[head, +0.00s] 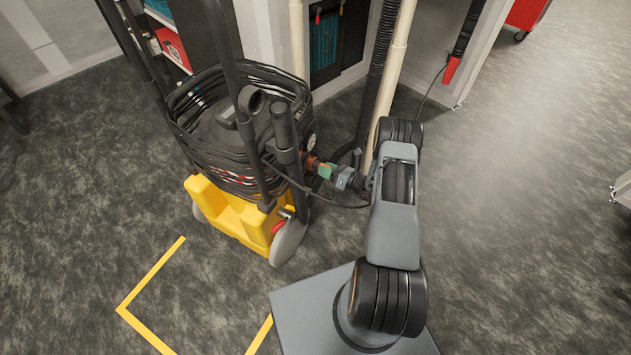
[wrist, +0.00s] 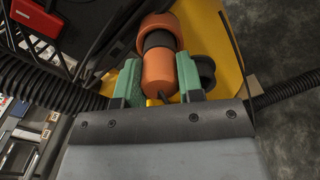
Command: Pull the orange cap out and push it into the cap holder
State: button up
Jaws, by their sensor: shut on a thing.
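The orange cap (wrist: 158,74) is between the green fingers of my gripper (wrist: 158,84) in the wrist view, and the gripper is shut on it. Beyond it, in line, are a dark neck (wrist: 159,40) and a wider orange collar (wrist: 159,22). I cannot tell whether the cap is seated in the neck or apart from it. A black round ring (wrist: 206,72), possibly the cap holder, is just right of the right finger, partly hidden by it. In the head view my gripper (head: 326,171) is at the machine's right side, beside the orange fitting (head: 311,164).
The machine, wrapped in black hose (head: 205,150), stands on a yellow wheeled base (head: 230,214). Upright black tubes (head: 287,150) are close left of my gripper. A pale pole (head: 388,90) and a ribbed hose (head: 373,75) rise behind it. The floor at right is clear.

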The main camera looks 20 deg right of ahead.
jog(key=shift+x, duration=0.9)
jog(key=o, duration=1.2)
jog(key=shift+c, duration=0.2)
jog(key=shift+d, duration=0.1)
jog(key=p+v, duration=0.2)
jog(key=v, duration=1.1)
jog(key=shift+s+d, duration=0.2)
jog(key=shift+s, duration=0.15)
